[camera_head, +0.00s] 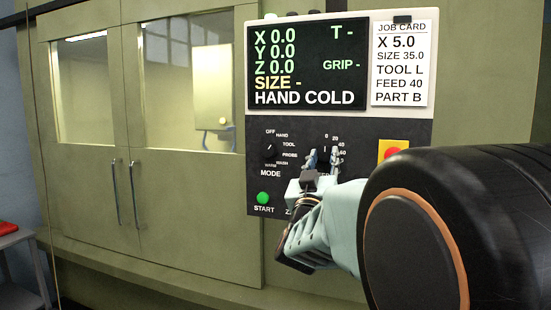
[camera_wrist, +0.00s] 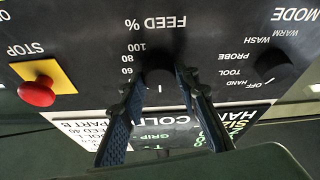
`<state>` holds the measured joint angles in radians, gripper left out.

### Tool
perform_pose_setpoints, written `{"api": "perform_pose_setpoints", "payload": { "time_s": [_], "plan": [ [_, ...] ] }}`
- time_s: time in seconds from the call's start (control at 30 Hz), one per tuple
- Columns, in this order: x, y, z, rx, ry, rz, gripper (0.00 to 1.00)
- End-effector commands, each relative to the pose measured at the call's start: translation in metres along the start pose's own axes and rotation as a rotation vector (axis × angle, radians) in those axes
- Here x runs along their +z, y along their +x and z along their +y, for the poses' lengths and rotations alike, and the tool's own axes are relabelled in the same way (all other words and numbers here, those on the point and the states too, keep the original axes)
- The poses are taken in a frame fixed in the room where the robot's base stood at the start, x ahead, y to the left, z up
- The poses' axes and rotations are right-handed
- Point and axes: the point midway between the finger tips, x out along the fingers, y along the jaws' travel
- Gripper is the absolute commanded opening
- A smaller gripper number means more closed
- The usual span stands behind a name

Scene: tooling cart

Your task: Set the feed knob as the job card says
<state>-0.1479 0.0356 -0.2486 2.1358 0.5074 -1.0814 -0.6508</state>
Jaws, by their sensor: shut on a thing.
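The job card (camera_head: 402,64) at the upper right of the panel reads FEED 40. The dark feed knob (camera_wrist: 160,66) sits under the FEED % label in the wrist view, which shows the panel upside down. My gripper (camera_head: 322,158) is at the panel, its fingertips on either side of the knob and shut on it. A short white mark (camera_wrist: 160,88) shows at the knob between the fingers; I cannot tell surely which number it meets. The 60, 80 and 100 marks are visible beside the knob; the left finger hides part of the scale in the wrist view.
The mode knob (camera_head: 269,152) and green start button (camera_head: 263,198) are left of my gripper. The red stop button (camera_wrist: 37,92) on its yellow plate is close on the other side. The display (camera_head: 307,65) above reads HAND COLD.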

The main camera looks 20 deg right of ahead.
Motion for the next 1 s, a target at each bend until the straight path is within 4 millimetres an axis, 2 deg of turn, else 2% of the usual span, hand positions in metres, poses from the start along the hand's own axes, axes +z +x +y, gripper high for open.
{"api": "perform_pose_setpoints", "payload": {
  "time_s": [0.37,1.0],
  "plan": [
    [0.0023,-0.0012,-0.0015,0.031,0.079,-0.003,0.05],
    [-0.0014,0.0004,-0.0042,0.238,0.595,-0.039,0.05]
  ]
}}
